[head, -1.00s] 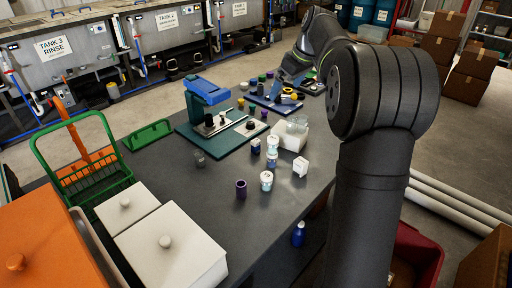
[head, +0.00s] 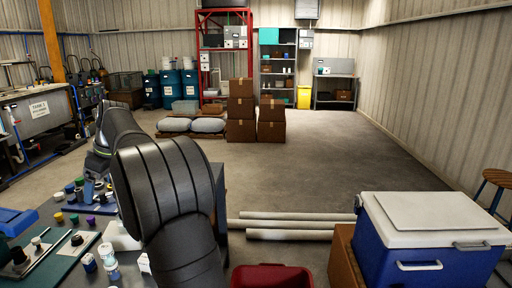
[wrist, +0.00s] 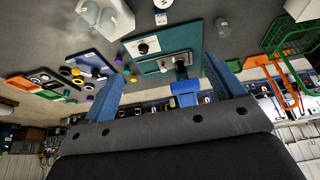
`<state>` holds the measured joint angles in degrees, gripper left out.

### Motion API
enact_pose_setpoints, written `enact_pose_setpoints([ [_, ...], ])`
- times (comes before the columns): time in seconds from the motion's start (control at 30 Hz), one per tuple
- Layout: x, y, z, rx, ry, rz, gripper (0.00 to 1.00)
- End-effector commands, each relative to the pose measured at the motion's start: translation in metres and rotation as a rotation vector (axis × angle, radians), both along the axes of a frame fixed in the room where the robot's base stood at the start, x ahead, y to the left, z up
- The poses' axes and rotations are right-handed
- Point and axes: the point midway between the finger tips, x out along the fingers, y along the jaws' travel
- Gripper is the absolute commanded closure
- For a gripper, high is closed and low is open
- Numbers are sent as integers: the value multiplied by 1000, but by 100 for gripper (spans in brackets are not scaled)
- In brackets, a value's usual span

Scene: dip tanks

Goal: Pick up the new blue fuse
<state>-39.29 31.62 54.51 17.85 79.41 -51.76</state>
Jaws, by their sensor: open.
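My gripper (wrist: 162,65) shows in the wrist view with its two blue fingers spread wide apart and nothing between them. Beyond the fingers are a teal board (wrist: 200,37) with dark and metal parts on it and a blue board (wrist: 92,60) with small pieces. A blue fixture (wrist: 185,92) appears between the fingers, farther off. I cannot single out a new blue fuse among the small parts in either current view.
In the head view, small jars (head: 89,262) stand at the table's lower left. A blue cooler with a white lid (head: 430,225), a red bin (head: 272,277) and white pipes (head: 290,234) lie to the right.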

Motion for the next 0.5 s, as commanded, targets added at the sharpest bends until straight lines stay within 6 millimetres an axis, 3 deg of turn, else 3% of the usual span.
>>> enact_pose_setpoints([
  [0.03,0,0,0,0,0,0,24],
  [0.13,0,0,0,0,0,0,43],
  [0.17,0,0,0,0,0,0,45],
  [0.5,1,6,-5,-15,6,1,45],
])
